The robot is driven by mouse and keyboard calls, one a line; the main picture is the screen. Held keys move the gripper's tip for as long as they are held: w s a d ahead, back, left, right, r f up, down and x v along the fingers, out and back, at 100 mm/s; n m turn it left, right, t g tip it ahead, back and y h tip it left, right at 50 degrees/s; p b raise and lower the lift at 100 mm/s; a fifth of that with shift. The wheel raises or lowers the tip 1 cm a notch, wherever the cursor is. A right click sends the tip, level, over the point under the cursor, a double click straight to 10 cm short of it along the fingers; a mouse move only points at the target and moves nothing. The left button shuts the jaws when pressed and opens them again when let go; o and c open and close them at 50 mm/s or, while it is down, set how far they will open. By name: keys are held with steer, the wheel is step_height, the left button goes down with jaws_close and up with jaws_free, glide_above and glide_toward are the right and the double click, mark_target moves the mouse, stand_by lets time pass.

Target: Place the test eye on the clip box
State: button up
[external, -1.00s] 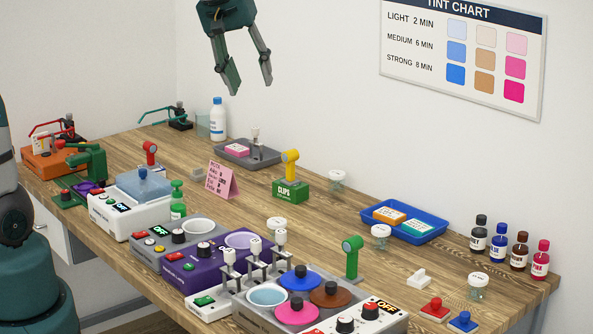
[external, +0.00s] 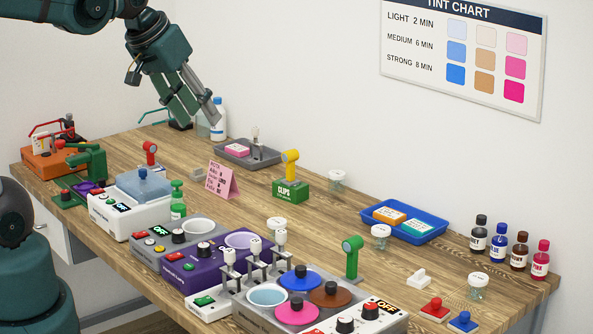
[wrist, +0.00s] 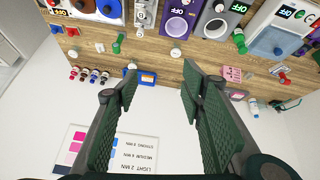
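The green clip box (external: 291,190), labelled CLIPS, stands mid-table. A yellow round-headed post (external: 291,163) stands upright at it, apparently on its top. Similar posts are red (external: 150,150) at the back left and green (external: 352,255) nearer the front. I cannot tell for sure which one is the test eye. My gripper (external: 203,108) is in the air over the back of the table, left of and above the clip box, in front of the white bottle in the external view. In the wrist view my gripper (wrist: 159,84) is open with nothing between its fingers.
A pink card (external: 222,180) stands left of the clip box, and a grey tray (external: 265,160) lies behind it. A blue tray (external: 425,236) and several bottles are at the right. Machines crowd the front edge. Wood right of the clip box is fairly clear.

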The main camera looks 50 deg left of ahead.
steer(key=s+d+f+m+t, duration=0.1)
steer(key=s+f+m, duration=0.1)
steer(key=s, duration=0.3)
steer(key=shift+s+d+f, duration=0.2)
steer(key=shift+s+f, duration=0.15)
steer(key=shift+f, duration=0.35)
